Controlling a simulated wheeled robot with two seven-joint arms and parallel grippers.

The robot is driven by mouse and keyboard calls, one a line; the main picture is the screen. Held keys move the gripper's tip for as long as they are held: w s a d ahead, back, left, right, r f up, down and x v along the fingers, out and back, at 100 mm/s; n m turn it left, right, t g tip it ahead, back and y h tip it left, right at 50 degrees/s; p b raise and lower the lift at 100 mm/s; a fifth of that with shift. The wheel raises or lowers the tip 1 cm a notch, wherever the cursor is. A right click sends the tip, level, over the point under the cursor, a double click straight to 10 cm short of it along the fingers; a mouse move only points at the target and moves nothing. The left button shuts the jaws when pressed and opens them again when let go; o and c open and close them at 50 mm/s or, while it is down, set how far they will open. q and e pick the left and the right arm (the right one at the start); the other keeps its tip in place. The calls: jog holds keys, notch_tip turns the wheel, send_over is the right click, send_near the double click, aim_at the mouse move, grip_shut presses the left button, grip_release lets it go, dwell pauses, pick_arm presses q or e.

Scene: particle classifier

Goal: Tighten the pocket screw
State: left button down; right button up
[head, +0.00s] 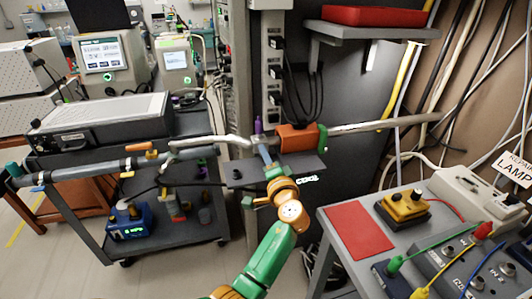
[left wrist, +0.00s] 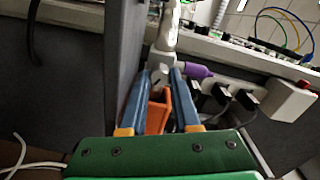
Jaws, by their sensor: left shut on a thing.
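My left arm reaches up from the bottom centre of the head view. Its gripper (head: 264,154) is at the metal pipe joint (head: 240,142), just left of an orange block (head: 297,138). In the left wrist view its two blue fingers (left wrist: 164,74) close around a small grey piece at the joint, which I take for the pocket screw (left wrist: 160,78); the fingers hide most of it. A purple handle (left wrist: 195,70) sticks out right of the fingertips. It stands upright above the joint in the head view (head: 257,125). My right gripper is not in view.
A long rod (head: 385,122) runs right from the orange block. A dark plate (head: 300,168) lies below the joint. A grey cart (head: 90,160) stands left, and a bench with a red mat (head: 358,229) and electronic boxes stands right. Cables hang along the right wall.

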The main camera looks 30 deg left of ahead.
pick_arm(q)
jog(key=m+p, duration=0.1)
jog(key=m, duration=0.1)
jog(key=m+p, duration=0.1)
jog(key=m, duration=0.1)
jog(key=m+p, duration=0.1)
jog(key=m, duration=0.1)
jog(key=shift+r, duration=0.25)
jog(key=m+p, duration=0.2)
jog(key=m, duration=0.3)
jog(key=shift+f+m, duration=0.1)
jog(key=shift+m, duration=0.2)
jog(key=c, duration=0.6)
grip_release()
jog(key=shift+w+f, duration=0.1)
jog(key=shift+f, duration=0.15)
